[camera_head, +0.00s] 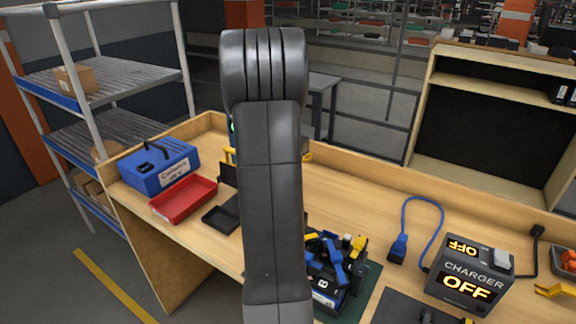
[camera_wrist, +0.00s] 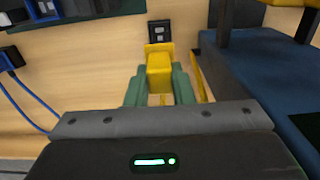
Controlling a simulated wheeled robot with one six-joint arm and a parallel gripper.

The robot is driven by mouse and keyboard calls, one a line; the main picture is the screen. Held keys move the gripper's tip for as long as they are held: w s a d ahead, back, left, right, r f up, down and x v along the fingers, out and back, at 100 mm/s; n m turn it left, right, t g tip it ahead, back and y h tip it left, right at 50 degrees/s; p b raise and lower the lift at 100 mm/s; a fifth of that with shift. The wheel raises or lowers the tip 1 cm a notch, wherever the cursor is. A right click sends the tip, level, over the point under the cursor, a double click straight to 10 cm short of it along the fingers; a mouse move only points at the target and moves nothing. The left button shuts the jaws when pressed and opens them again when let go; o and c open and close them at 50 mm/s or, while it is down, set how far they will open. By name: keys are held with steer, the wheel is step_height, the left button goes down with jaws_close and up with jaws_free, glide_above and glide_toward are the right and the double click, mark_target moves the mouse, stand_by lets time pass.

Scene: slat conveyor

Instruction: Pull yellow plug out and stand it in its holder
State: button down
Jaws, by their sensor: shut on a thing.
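The yellow plug (camera_wrist: 159,68) shows in the wrist view, between the green fingers of my gripper (camera_wrist: 160,88). My gripper is shut on it. A small dark plate (camera_wrist: 160,32) with square marks lies just past the plug; I cannot tell whether they touch, or whether this plate is the holder. In the head view my own arm hides the gripper and the plug. A dark unit with blue and yellow parts (camera_head: 335,268) stands on the bench, partly behind my arm.
A wooden bench (camera_head: 360,185) carries a blue box (camera_head: 158,168), a red tray (camera_head: 183,198) and a small black tray (camera_head: 221,215) at left. A charger (camera_head: 468,275) reading OFF stands at right. A blue plug (camera_head: 398,247) on a cable lies beside it.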

steer(key=shift+f+b, duration=2.1)
steer(key=shift+f, duration=1.85)
steer(key=shift+f+b, duration=0.65)
steer(key=shift+f, duration=0.45)
steer(key=c, duration=1.2)
jaws_free()
steer(key=shift+o, duration=0.2)
steer(key=shift+r, duration=0.1)
step_height(320, 180, up, 14)
steer(key=shift+f+b, duration=0.15)
steer(key=shift+b, duration=0.35)
steer(key=shift+f, duration=0.1)
step_height(320, 180, down, 14)
steer(key=shift+r+p, duration=0.15)
steer(key=shift+p, duration=0.4)
steer(key=shift+r, duration=0.3)
